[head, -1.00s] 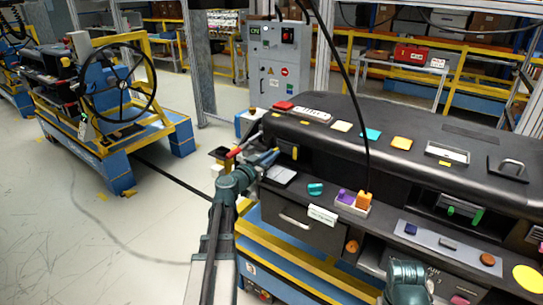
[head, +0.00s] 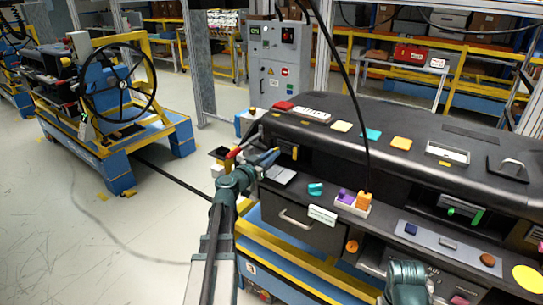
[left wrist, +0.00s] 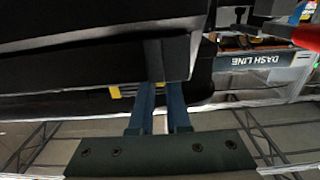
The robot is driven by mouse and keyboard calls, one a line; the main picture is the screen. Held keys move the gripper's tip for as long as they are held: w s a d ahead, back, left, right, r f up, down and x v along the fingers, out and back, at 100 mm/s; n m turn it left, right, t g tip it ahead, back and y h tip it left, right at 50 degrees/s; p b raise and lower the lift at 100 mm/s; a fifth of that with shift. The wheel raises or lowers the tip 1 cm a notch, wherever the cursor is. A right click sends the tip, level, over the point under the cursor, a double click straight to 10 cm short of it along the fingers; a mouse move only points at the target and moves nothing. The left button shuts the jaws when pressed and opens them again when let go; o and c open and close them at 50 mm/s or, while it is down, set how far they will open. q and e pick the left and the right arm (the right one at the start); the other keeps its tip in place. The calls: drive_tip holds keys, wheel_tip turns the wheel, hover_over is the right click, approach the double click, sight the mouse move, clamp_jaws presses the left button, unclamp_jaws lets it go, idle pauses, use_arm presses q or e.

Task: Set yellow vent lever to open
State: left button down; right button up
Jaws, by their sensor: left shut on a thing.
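The yellow vent lever (head: 295,153) stands upright in the dark vent at the left end of the dashboard module (head: 350,140). My left gripper (head: 277,155) reaches in from the left, its blue fingers at the lever. In the left wrist view the fingers (left wrist: 153,95) run up under a dark edge that hides their tips. A yellow piece of the lever (left wrist: 122,92) shows beside them. The fingers are shut on the lever, though the contact itself is mostly hidden. My right gripper is out of view; only part of my right arm shows at the bottom.
A red-tipped stalk (head: 235,152) sticks out close to my left gripper. A small tray with purple and orange blocks (head: 352,203) and a teal knob (head: 315,189) are on the shelf to the right. A black cable (head: 350,90) hangs over the dashboard.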

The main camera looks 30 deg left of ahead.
use_arm(q)
drive_tip(key=d, duration=0.3)
drive_tip(key=shift+s, duration=0.2)
drive_tip(key=c, duration=0.9)
unclamp_jaws()
drive_tip(key=shift+w+a, duration=0.1)
drive_tip(key=shift+a, duration=0.05)
